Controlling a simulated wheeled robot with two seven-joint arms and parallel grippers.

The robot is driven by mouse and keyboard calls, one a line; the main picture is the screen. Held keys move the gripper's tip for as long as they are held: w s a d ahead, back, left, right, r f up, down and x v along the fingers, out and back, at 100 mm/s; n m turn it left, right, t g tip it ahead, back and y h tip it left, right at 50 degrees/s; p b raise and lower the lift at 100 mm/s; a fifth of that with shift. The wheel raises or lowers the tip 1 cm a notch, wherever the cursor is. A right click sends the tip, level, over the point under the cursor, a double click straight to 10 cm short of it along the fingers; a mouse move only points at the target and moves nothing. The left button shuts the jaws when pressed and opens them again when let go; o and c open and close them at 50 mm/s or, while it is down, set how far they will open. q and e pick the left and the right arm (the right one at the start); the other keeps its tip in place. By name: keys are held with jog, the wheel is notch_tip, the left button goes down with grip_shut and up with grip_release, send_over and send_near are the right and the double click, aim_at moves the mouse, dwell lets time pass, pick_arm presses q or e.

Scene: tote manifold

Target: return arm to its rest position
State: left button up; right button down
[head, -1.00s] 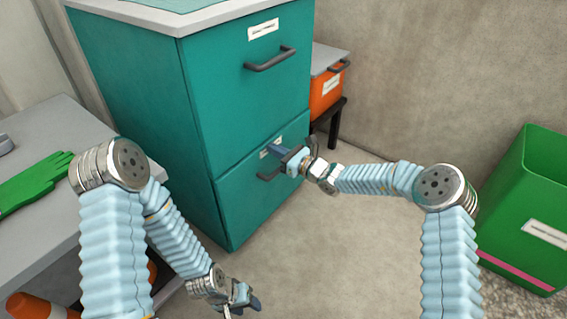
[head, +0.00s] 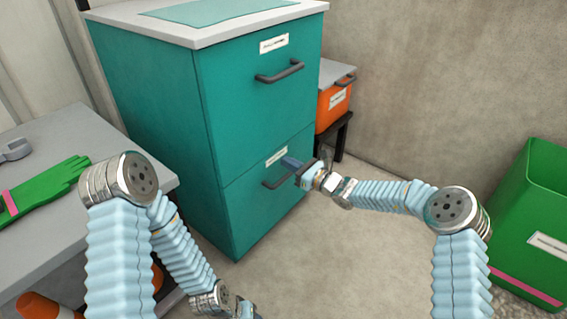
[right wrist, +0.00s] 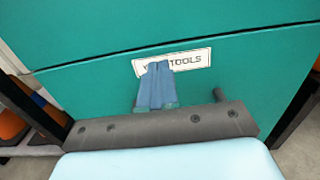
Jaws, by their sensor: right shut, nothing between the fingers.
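My right gripper (head: 291,163) is shut and empty. It is in front of the lower drawer of a teal cabinet (head: 160,110), close to that drawer's dark handle (head: 272,183); I cannot tell if they touch.
A grey table (head: 50,220) at left carries a green glove (head: 45,190) and a grey tool (head: 14,150). An orange box (head: 331,108) sits on a black stand behind the cabinet. A green bin (head: 540,215) stands at right. The floor (head: 350,265) between is clear.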

jog(key=p+v, duration=0.1)
jog(key=v, duration=0.9)
jog(key=s+a+f+n+g+h+p, duration=0.1)
jog(key=s+f+n+g+h+p, duration=0.15)
jog(key=s+f+n+g, duration=0.4)
jog(key=s+a+f+n+g+h+p, duration=0.1)
jog(key=s+f+n+g+h+p, duration=0.15)
jog(key=s, duration=0.75)
jog(key=s+d+f+n+h+p, duration=0.1)
jog(key=s+d+n+h+p, duration=0.2)
jog(key=s+d+n, duration=0.2)
jog(key=s+d+f+n+h+p, duration=0.1)
jog(key=s+d+n+h+p, duration=0.2)
jog(key=s, duration=1)
jog(key=d+n, duration=0.2)
jog(key=n, duration=0.3)
jog(key=shift+s+d+f+n+p, duration=0.2)
jog(key=shift+s+f+n+p, duration=0.05)
jog(key=shift+n+p, duration=0.15)
